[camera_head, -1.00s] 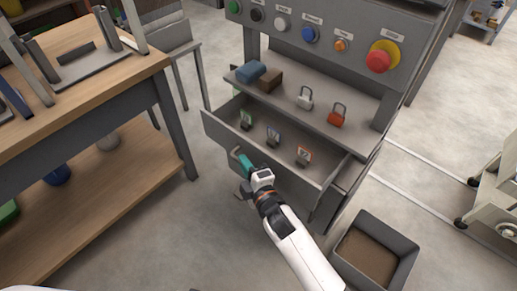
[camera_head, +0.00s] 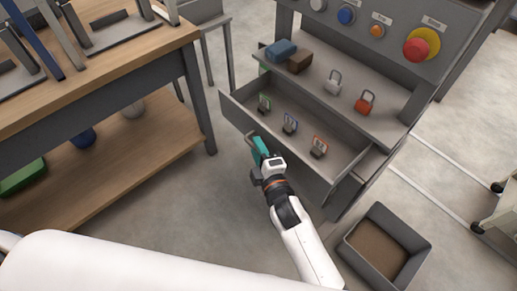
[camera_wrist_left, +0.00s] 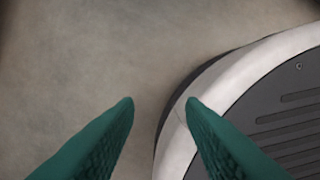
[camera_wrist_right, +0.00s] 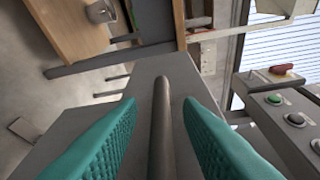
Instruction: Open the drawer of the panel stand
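The panel stand (camera_head: 375,30) is at upper right in the head view. Its drawer (camera_head: 270,142) stands well out from the body, with small tagged padlocks inside. My right gripper (camera_head: 258,147) is at the drawer's front, by the bar handle (camera_head: 249,138). In the right wrist view, the handle (camera_wrist_right: 161,130) runs lengthwise between the spread teal fingers (camera_wrist_right: 160,103), with gaps on both sides. My left gripper (camera_wrist_left: 160,103) is open and empty over floor beside my own base; it is out of the head view.
A grey bin (camera_head: 385,250) stands on the floor at right. A wooden workbench (camera_head: 100,90) is at left. Floor between bench and drawer is clear.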

